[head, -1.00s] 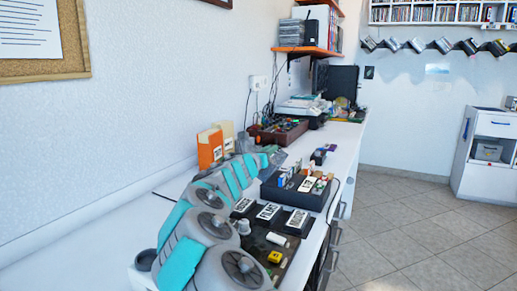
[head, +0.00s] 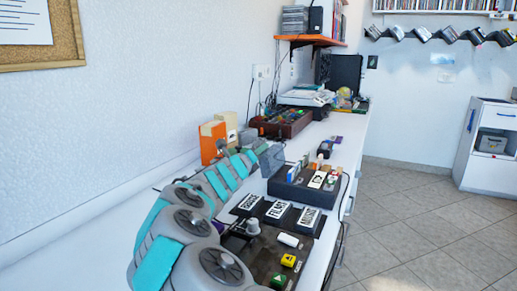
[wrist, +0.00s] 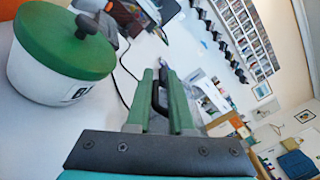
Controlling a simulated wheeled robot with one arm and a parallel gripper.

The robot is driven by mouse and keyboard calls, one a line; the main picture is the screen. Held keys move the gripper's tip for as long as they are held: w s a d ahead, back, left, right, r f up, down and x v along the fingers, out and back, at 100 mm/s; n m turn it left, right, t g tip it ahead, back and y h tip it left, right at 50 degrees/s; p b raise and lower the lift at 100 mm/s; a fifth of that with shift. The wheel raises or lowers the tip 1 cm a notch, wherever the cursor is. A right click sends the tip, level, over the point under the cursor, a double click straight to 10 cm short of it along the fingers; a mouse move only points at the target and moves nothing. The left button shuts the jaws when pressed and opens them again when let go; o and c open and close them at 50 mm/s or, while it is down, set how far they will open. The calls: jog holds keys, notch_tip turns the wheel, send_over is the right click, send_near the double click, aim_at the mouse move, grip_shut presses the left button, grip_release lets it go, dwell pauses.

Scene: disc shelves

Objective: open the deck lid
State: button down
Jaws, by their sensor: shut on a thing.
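My gripper (wrist: 160,88) shows in the wrist view with its two green fingers shut on a black loop handle (wrist: 157,97), which I take to be the deck lid's handle. In the head view a grey, tilted panel (head: 272,160) stands at the far end of my arm, just left of the black box of discs; it looks like the deck lid, partly raised. The fingers are hidden by my arm there. The deck under the panel is mostly hidden, and how far the lid is open I cannot tell.
A white pot with a green lid (wrist: 65,60) is close left in the wrist view. In the head view, a black box (head: 305,185), a button panel (head: 280,245) and an orange file (head: 212,142) stand around my arm. The floor at right is clear.

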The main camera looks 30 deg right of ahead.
jog(key=shift+s+d+f, duration=0.25)
jog(key=shift+d+f, duration=0.25)
jog(key=shift+f, duration=0.05)
jog(key=c, duration=1)
grip_release()
jog(key=shift+s, duration=0.1)
jog(key=shift+o, duration=0.2)
jog(key=shift+a, duration=0.1)
jog(key=v, duration=0.8)
jog(key=shift+w+r, duration=0.15)
jog(key=shift+w, duration=0.05)
jog(key=shift+a, duration=0.15)
